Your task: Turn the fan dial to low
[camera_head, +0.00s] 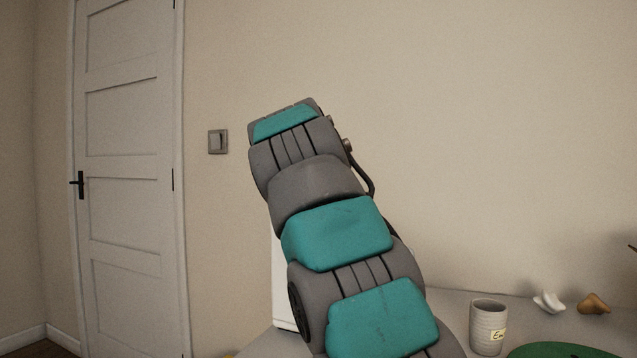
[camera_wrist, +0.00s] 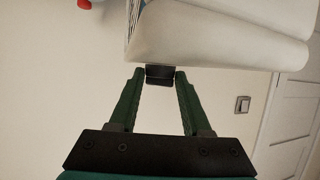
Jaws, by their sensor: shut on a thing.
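In the wrist view a white rounded body (camera_wrist: 215,38), which looks like the fan, fills the upper part. A small black block (camera_wrist: 160,80), which looks like the dial, sits at its lower edge. My gripper (camera_wrist: 160,72) has its two green fingers on either side of this block and is shut on it. I cannot read any marks or the dial's setting. In the head view my arm covers the gripper and the dial. Only a white strip (camera_head: 283,285) of what may be the fan shows behind the arm.
A wall switch (camera_head: 217,141) and a closed door (camera_head: 130,180) are on the left.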

